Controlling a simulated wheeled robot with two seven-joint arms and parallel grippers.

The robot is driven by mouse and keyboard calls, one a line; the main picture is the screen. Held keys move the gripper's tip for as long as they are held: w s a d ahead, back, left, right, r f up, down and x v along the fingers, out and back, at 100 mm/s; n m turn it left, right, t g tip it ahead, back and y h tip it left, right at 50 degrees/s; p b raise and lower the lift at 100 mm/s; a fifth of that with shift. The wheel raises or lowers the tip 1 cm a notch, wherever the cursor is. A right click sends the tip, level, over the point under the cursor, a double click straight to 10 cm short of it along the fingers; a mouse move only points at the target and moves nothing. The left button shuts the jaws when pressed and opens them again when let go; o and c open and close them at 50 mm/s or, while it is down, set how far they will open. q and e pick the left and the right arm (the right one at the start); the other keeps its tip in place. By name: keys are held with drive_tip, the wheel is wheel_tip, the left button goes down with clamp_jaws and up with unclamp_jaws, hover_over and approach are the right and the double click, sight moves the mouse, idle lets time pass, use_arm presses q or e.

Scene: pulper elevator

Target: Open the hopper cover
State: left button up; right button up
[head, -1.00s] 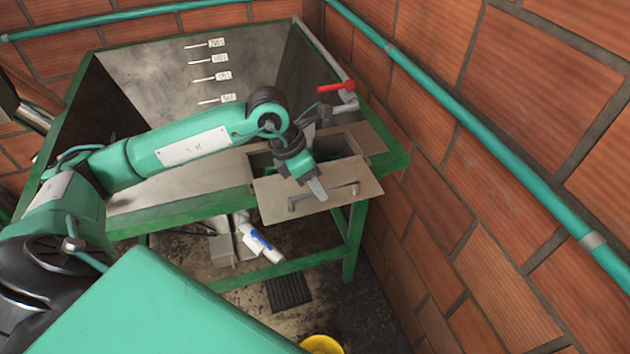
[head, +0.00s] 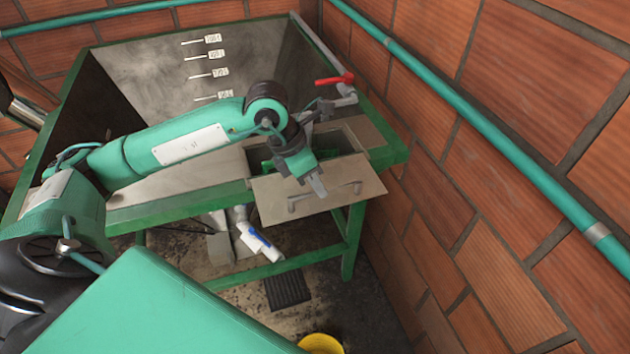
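The hopper cover (head: 347,204) is a flat beige-grey plate with a bar handle (head: 325,196). It is out at the front edge of the hopper's green frame, tilted down toward me, and the dark opening (head: 322,144) behind it shows. My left gripper (head: 318,190) is over the cover, with its fingers pointing down near the middle of the handle. The fingers look close together, but whether they are shut on the handle or only beside it cannot be made out. My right gripper is not in view.
The hopper (head: 88,104) has a green frame and level marks on its back wall. A red lever valve (head: 335,79) stands behind the opening. Brick walls (head: 505,165) with a green pipe (head: 480,123) close in the right side. A yellow round thing (head: 321,343) is on the floor.

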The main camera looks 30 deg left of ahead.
use_arm(q)
drive_tip(key=o, duration=0.3)
drive_tip(key=shift+o, duration=0.5)
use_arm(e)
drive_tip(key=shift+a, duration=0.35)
